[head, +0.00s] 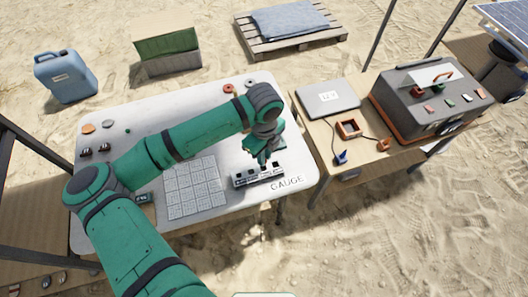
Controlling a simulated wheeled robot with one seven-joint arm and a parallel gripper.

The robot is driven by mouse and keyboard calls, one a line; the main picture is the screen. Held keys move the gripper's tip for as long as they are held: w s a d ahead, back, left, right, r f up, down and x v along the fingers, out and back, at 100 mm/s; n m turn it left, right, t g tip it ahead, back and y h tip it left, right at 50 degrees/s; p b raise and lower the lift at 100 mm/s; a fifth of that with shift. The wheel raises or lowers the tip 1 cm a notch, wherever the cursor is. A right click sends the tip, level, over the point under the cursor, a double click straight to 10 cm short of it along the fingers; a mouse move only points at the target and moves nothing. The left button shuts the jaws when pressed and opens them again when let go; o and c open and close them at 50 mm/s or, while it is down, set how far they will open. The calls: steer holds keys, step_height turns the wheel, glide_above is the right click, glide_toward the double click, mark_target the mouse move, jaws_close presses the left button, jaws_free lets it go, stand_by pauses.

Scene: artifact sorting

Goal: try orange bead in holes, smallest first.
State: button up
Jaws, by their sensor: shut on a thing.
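My green arm reaches over the white table, and my gripper (266,157) points down at the gauge block (258,175). The gauge is a pale bar with a row of dark holes, beside the printed word GAUGE. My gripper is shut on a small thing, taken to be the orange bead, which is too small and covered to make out. The fingertips are at or just above the gauge; I cannot tell whether the bead touches a hole. The arm's wrist hides part of the area behind the gauge.
A white gridded tray (193,188) lies left of the gauge on the white table (222,215). A side table with a laptop (328,97) and grey case (430,95) stands right.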

steer(key=shift+f, duration=1.8)
steer(key=shift+a+f, duration=0.1)
steer(key=shift+a, duration=0.05)
steer(key=shift+s, duration=0.1)
steer(key=shift+w, duration=0.3)
steer(key=shift+d, duration=0.25)
steer(key=shift+s+a, duration=0.15)
steer(key=shift+a, duration=0.25)
steer(key=shift+f, duration=0.1)
steer(key=shift+s+a, duration=0.1)
steer(key=shift+s, duration=0.05)
steer(key=shift+w, duration=0.2)
